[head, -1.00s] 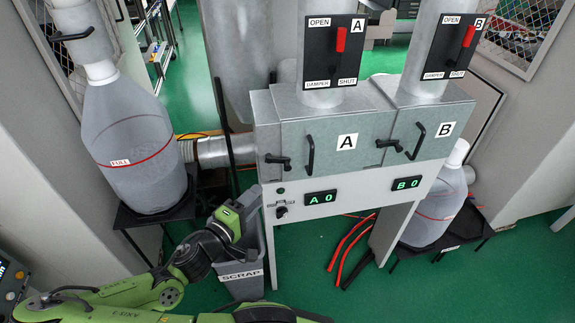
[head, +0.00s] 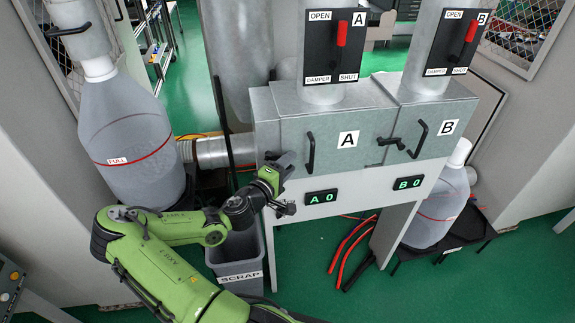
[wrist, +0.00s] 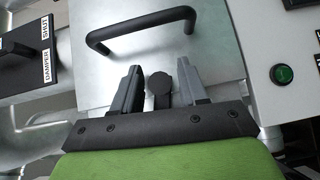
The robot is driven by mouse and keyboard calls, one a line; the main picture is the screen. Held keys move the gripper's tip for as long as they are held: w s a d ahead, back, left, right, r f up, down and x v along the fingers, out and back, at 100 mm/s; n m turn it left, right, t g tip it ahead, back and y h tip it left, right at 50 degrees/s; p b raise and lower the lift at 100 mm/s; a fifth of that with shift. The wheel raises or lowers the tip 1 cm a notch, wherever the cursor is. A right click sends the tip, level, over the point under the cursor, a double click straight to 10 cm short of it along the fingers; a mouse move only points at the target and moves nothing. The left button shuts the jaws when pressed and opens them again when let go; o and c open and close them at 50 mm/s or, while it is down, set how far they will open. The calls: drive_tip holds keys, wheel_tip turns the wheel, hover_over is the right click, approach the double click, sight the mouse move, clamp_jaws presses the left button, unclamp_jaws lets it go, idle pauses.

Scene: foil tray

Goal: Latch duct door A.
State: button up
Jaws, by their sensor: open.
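Duct door A (head: 333,130) is a grey metal panel with a black bar handle (head: 310,153); it looks closed against the housing. The handle also shows at the top of the wrist view (wrist: 140,31). Its black latch lever (wrist: 160,88) sits between my fingers in the wrist view, with a gap on each side. In the head view my gripper (head: 285,162) is at the left edge of the door and mostly hides that latch. My gripper (wrist: 159,68) is open, one grey finger on each side of the lever, and I see no contact.
Door B (head: 428,128) with its own latch stands to the right. A damper switch A (head: 333,48) is above, and a green button (wrist: 283,73) is at right in the wrist view. The scrap bin (head: 238,262) is below my arm; a full bottle (head: 125,150) stands left.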

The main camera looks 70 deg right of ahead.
clamp_jaws()
drive_tip(key=shift+n+h+b, duration=0.4)
drive_tip(key=shift+n+b, duration=0.1)
drive_tip(key=shift+b, duration=0.65)
drive_tip(key=shift+s+r+n+h+b, duration=0.1)
drive_tip(key=shift+n+h+b, duration=0.2)
drive_tip(key=shift+b, duration=0.2)
drive_tip(key=shift+r+n+g+b, duration=0.2)
drive_tip(key=shift+n+g+b, duration=0.1)
drive_tip(key=shift+b, duration=0.05)
drive_tip(key=shift+r+h, duration=0.35)
drive_tip(key=shift+h, duration=0.15)
unclamp_jaws()
